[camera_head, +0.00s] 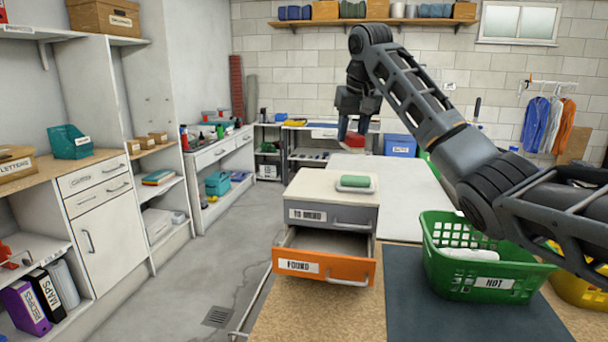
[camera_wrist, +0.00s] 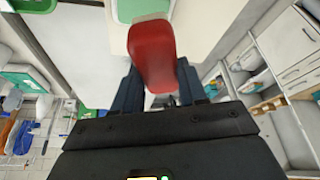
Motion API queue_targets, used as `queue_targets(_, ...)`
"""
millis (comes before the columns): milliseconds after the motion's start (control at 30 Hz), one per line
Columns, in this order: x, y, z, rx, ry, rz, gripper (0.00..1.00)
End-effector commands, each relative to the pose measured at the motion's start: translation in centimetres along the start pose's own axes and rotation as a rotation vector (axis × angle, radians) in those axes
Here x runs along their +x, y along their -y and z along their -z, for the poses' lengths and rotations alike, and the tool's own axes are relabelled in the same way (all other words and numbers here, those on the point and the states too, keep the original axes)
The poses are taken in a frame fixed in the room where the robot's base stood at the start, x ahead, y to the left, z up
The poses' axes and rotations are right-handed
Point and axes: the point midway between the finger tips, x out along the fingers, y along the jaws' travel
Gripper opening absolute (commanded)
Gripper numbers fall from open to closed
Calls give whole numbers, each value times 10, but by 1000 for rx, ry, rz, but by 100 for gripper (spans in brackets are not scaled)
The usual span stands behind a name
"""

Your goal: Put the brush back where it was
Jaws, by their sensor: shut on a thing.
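My gripper (camera_head: 354,128) is raised over the far end of the bench, shut on a red oblong thing (camera_head: 354,143), which looks like the brush. In the wrist view the red brush (camera_wrist: 152,55) sits between the dark fingers (camera_wrist: 155,88), its rounded end pointing up the picture. Any bristles are hidden. A small drawer unit (camera_head: 330,188) stands nearer on the bench. Its grey drawer (camera_head: 312,215), labelled "TO MEND", is shut. Its orange drawer (camera_head: 320,266), labelled "FOUND", is pulled out, and its visible inside looks empty.
A green-topped oblong thing (camera_head: 356,182) lies on the drawer unit. A green basket (camera_head: 478,262) labelled "HOT" holds something white, with a yellow basket (camera_head: 580,290) at right. The pale bench surface (camera_head: 395,185) behind the unit is clear. Shelves (camera_head: 90,200) line the left wall.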

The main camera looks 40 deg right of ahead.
Motion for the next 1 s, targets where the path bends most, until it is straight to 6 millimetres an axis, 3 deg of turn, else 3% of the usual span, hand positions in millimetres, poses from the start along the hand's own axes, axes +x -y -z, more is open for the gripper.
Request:
queue_targets(300, 44, 63, 7, -3, 2, -1, 17)
queue_targets(500, 65, 90, 9, -2, 1, 0, 17)
queue_targets(733, 76, 95, 7, 0, 1, 1, 17)
queue_targets(1000, 106, 95, -6, -1, 0, 0, 17)
